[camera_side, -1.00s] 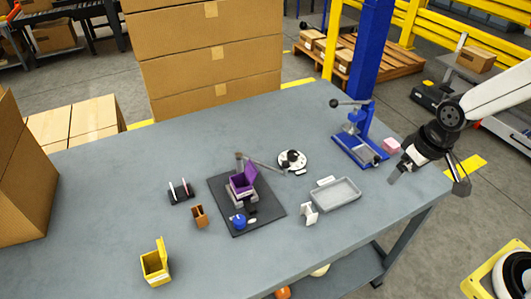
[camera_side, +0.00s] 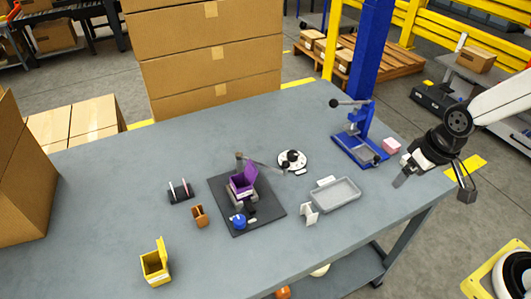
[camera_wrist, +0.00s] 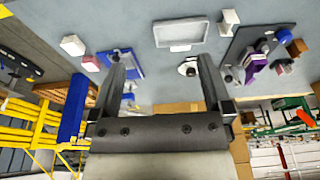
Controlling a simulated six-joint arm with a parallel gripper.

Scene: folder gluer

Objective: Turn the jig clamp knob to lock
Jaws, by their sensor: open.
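The jig is a black plate (camera_side: 268,211) in the middle of the table, carrying an open purple box (camera_side: 242,183) in a grey holder. A round blue knob (camera_side: 238,221) sits at the plate's front left corner. In the wrist view the plate (camera_wrist: 238,52) is at the upper right, with the purple box (camera_wrist: 257,62) and the blue knob (camera_wrist: 285,37) on it.
A grey tray (camera_side: 325,203) and a white holder (camera_side: 309,215) lie between jig and gripper. A blue lever press (camera_side: 357,145), a pink block (camera_side: 391,146) and a round white dial (camera_side: 292,159) stand behind. A yellow box (camera_side: 154,266) is front left. The table's front right is bare.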

